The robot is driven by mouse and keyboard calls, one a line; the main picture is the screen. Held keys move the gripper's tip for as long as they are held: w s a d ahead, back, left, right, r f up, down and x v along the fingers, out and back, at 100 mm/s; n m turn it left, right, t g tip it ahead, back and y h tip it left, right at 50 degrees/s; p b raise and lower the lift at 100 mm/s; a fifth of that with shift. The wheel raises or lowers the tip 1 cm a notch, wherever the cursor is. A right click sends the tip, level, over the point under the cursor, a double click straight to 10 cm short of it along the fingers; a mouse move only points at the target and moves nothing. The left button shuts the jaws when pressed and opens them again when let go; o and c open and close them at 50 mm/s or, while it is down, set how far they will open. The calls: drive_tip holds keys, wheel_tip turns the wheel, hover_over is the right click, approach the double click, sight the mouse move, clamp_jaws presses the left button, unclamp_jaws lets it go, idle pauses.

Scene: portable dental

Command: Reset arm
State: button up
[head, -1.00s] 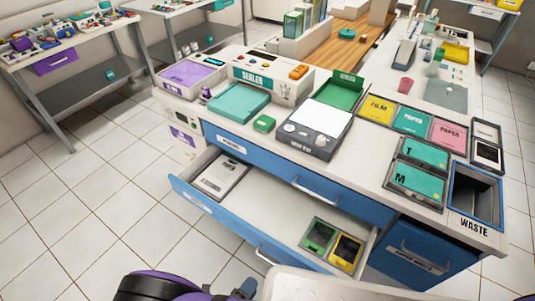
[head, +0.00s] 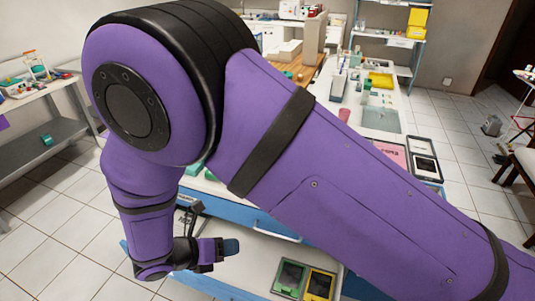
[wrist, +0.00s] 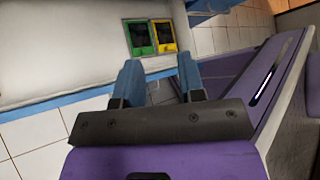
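My purple arm is folded across the head view and hides much of the counter. My gripper (head: 228,247) is at the lower left end of the arm, above the pulled-out drawer (head: 245,272). In the wrist view my gripper (wrist: 159,78) shows two blue fingers held apart with nothing between them. The drawer's pale floor (wrist: 60,50) shows beyond the fingers.
A green bin (head: 290,278) and a yellow bin (head: 318,284) sit in the drawer. The counter behind carries a pink tray (head: 391,153) and other items. A side table (head: 40,100) stands left.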

drive_tip(key=w+d+r+m+g+y, duration=0.2)
drive_tip(key=w+d+r+m+g, duration=0.15)
drive_tip(key=d+r+m, duration=0.6)
drive_tip(key=w+d+r+m+g+y, duration=0.15)
drive_tip(key=w+d+r+m, duration=0.35)
drive_tip(key=r, duration=0.7)
drive_tip(key=s+d+r+m+y, duration=0.35)
drive_tip(key=d+r+m, duration=0.35)
drive_tip(key=d+r, duration=0.55)
drive_tip(key=s+d+r+m+t+y, duration=0.2)
drive_tip(key=s+d+r+m+t, duration=0.2)
drive_tip(key=s+d+m, duration=0.8)
drive_tip(key=shift+s+d+r+m+y, duration=0.35)
drive_tip(key=shift+s+d+r, duration=0.25)
drive_tip(key=shift+s+d, duration=0.25)
